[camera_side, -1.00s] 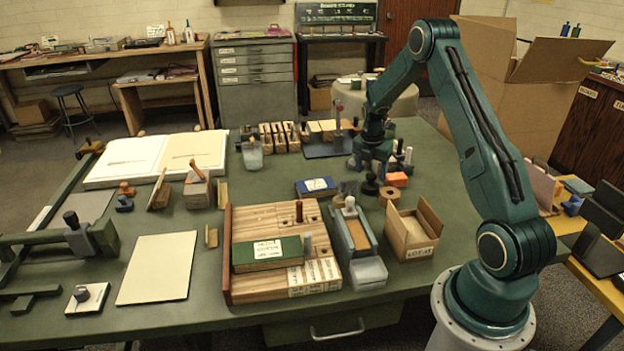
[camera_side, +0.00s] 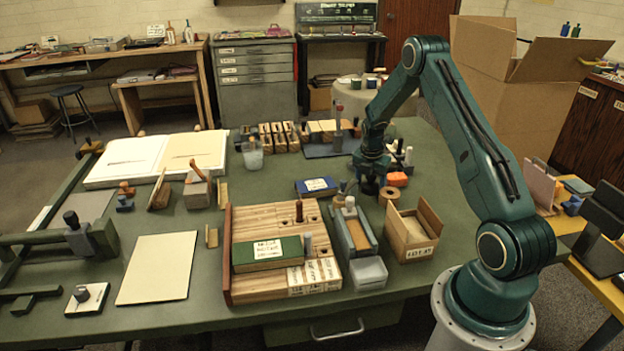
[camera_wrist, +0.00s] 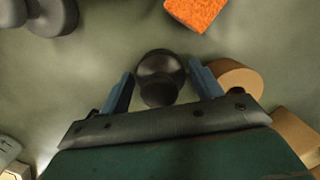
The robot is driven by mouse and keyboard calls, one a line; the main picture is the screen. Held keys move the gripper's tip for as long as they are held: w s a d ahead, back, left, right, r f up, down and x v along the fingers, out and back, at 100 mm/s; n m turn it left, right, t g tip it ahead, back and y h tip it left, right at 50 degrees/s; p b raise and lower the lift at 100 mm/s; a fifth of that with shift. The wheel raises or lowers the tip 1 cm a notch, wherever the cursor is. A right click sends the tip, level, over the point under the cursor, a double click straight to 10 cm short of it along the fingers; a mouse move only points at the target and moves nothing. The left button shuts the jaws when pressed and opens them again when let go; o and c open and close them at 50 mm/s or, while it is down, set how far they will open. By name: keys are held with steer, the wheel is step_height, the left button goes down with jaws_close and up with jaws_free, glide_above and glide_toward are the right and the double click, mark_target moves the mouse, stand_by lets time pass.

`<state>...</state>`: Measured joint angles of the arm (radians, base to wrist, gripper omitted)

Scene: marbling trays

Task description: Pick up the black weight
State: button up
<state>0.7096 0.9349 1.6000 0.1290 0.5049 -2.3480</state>
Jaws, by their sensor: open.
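The black weight (camera_wrist: 160,77) shows in the wrist view as a round dark knob on a wider base, standing on the green table. My gripper (camera_wrist: 161,84) is open, with one blue-grey finger on each side of the weight. A gap shows between each finger and the weight, and I see no contact. In the side view my gripper (camera_side: 370,184) is low over the table. The weight is mostly hidden behind it there.
A tan wooden ring (camera_wrist: 238,78) lies close beside the right finger. An orange block (camera_wrist: 195,10) and dark rounded pieces (camera_wrist: 50,17) lie farther off. In the side view an open wooden box (camera_side: 412,232) and a long tray (camera_side: 353,232) stand nearer the front.

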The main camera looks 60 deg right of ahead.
steer(key=c, duration=1.2)
steer(key=shift+r, duration=0.2)
step_height(320, 180, up, 20)
steer(key=shift+f, duration=0.1)
stand_by(0.4)
